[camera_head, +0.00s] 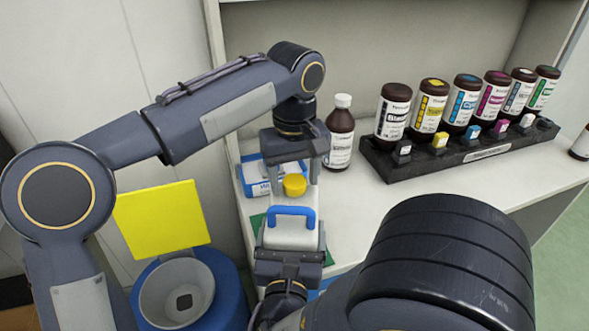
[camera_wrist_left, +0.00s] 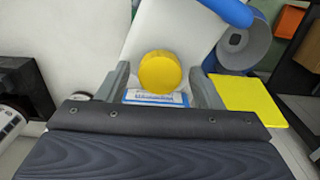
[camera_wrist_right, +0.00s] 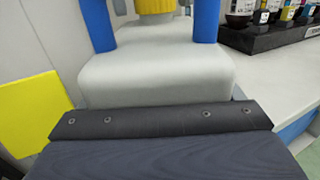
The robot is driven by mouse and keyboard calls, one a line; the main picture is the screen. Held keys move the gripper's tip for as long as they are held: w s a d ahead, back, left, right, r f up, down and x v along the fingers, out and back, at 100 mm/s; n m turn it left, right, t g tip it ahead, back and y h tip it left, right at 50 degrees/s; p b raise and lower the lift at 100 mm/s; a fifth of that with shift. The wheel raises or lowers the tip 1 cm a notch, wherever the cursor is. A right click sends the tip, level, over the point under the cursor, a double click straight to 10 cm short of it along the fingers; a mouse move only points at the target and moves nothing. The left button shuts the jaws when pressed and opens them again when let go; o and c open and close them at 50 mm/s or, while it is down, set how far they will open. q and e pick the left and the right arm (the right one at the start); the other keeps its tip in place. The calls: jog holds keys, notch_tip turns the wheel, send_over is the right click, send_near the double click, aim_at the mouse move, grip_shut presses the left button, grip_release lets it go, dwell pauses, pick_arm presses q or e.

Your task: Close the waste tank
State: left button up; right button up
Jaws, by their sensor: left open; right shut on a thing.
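The waste tank is a white container (camera_head: 290,236) with a blue handle (camera_head: 293,211), upright at the counter's front left. My right gripper (camera_head: 288,260) is shut on the tank's near side; the tank's white body (camera_wrist_right: 155,75) fills the middle of the right wrist view. A yellow cap (camera_head: 294,186) is at the tank's far end, behind the handle. My left gripper (camera_head: 294,178) is open above it, pointing down. In the left wrist view the cap (camera_wrist_left: 160,72) lies between the two fingers, with gaps at its sides. I cannot tell whether the cap is seated on the tank's opening.
A brown bottle with white cap (camera_head: 340,135) stands just right of my left gripper. A black rack (camera_head: 460,153) with several ink bottles is farther right. A blue-white box (camera_head: 254,178) lies left. A blue bin (camera_head: 222,300) with yellow lid (camera_head: 162,218) is lower left. The counter's middle is clear.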

pick_arm(q)
jog(key=c, duration=1.1)
jog(key=shift+o, duration=0.2)
jog(key=m, duration=0.7)
jog(key=shift+m, duration=0.4)
jog(key=m, duration=1)
jog(key=o, duration=1.1)
